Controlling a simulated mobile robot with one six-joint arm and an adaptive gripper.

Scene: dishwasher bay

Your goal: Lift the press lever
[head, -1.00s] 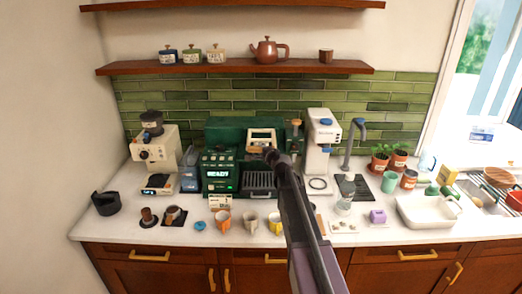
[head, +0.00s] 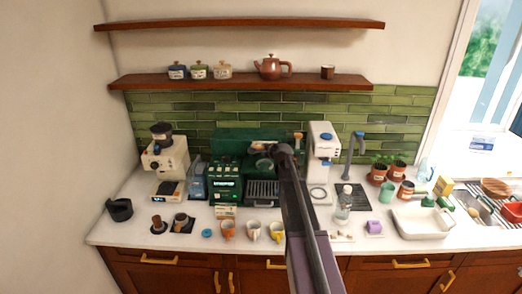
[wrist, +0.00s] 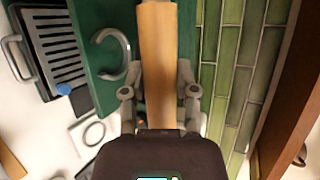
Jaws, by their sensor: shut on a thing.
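The press lever shows in the wrist view as a pale wooden bar (wrist: 157,50) running up the picture between my fingers. My gripper (wrist: 158,95) is shut on it, with one finger on each side. In the head view the dark end of my arm is in front of the green machine (head: 226,158), and the lever and fingers are largely hidden. The machine's lit green display (head: 227,183) is too small to read now. A grey curved metal piece (wrist: 112,52) stands on the green body left of the bar in the wrist view.
Cups (head: 253,230) stand along the counter's front edge. A white machine (head: 322,155) is close on the right, a cream grinder (head: 165,158) on the left. A wooden shelf (head: 240,81) runs above.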

